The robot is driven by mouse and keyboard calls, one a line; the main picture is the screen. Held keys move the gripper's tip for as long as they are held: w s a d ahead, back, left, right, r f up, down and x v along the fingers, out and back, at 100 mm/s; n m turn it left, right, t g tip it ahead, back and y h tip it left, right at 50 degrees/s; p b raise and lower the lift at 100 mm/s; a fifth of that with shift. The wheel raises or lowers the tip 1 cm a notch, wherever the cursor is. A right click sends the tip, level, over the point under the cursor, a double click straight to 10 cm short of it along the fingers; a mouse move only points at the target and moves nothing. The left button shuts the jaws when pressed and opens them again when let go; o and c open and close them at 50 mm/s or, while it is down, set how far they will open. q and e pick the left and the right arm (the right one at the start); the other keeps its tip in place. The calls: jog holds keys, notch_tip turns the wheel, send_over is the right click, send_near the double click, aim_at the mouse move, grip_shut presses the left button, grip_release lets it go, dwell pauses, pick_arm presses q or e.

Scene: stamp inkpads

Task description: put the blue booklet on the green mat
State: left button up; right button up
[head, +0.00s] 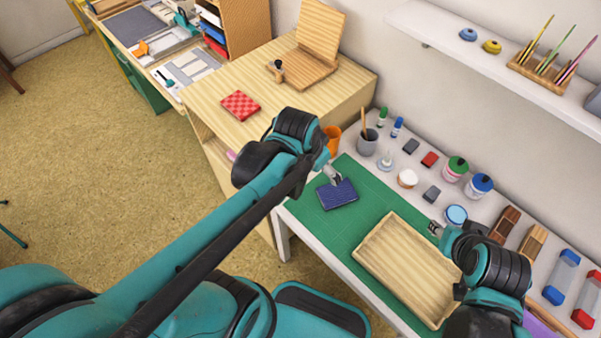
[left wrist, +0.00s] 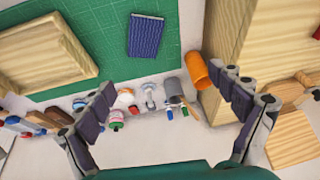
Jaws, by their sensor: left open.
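The blue booklet (head: 337,195) lies flat on the green mat (head: 310,222), near its far left end. In the left wrist view the booklet (left wrist: 146,35) rests wholly on the mat (left wrist: 186,65). My left gripper (head: 331,176) is above and just behind the booklet in the head view.
A wooden tray (head: 362,256) sits on the mat, right of the booklet. An orange cup (head: 332,138), a grey cup (head: 367,146) and several ink jars and stamps stand behind the mat. A red checked booklet (head: 240,104) lies on the wooden cabinet (head: 345,92) at left.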

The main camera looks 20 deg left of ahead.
pick_arm(q)
jog(key=s+a+r+n+t, duration=0.2)
jog(key=s+r+n, duration=0.1)
jog(key=s, duration=0.3)
jog(key=shift+s+a+n+t+y, duration=0.15)
jog(key=shift+a+n+t+y, duration=0.2)
jog(key=shift+n, duration=0.25)
